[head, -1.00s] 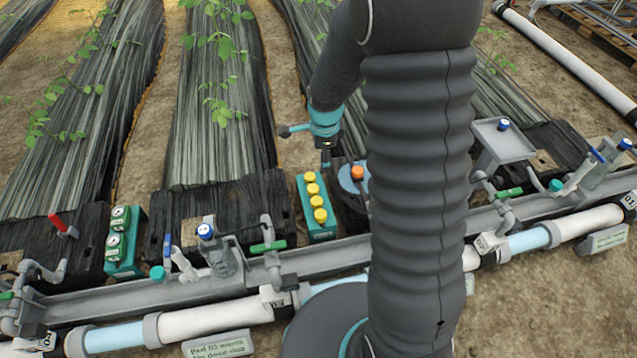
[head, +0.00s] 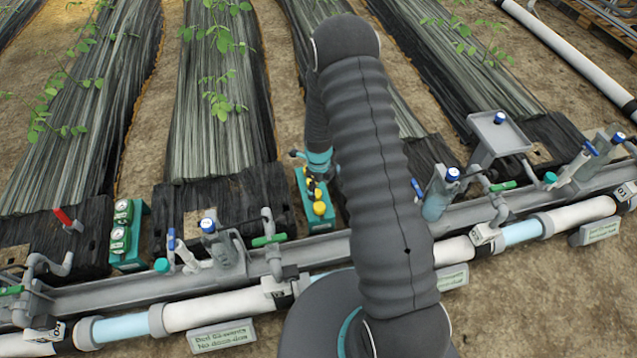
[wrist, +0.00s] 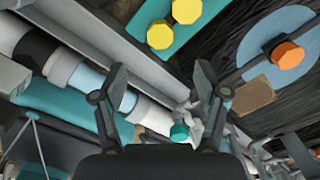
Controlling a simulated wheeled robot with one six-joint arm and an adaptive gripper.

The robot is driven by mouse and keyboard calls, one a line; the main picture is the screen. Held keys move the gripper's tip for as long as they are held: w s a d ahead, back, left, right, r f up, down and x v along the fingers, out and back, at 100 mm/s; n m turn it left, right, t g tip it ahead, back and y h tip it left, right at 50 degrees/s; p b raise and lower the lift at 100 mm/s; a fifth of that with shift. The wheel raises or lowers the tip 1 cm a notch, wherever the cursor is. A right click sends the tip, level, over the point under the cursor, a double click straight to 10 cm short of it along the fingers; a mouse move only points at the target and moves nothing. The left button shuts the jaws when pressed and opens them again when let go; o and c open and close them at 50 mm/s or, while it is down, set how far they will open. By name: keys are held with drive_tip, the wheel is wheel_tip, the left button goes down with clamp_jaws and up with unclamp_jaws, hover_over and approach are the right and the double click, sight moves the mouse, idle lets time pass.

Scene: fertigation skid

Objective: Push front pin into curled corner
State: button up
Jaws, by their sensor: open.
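Yellow-headed pieces, which may be the pins, stand in a teal block (head: 326,226) beside the grey rail. In the head view a yellow head (head: 319,208) shows at the front, with others partly behind my gripper (head: 314,187). The wrist view shows two yellow hexagonal heads (wrist: 160,34) at the top, beyond my fingers. My gripper (wrist: 160,72) is open, with nothing between its fingers. I cannot make out a curled corner; the black film (head: 245,205) at the bed ends lies partly hidden by my arm.
An orange knob (wrist: 287,54) sits on a blue disc (wrist: 250,42) right of the yellow heads in the wrist view. A grey rail and white pipe (head: 215,315) run along the front.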

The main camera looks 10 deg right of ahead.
sight(319, 206)
wheel_tip(319, 206, down, 12)
drive_tip(key=shift+f, duration=0.1)
idle(0.4)
drive_tip(key=c, duration=1.2)
drive_tip(key=shift+r+p, duration=0.5)
drive_tip(key=shift+r, duration=2.75)
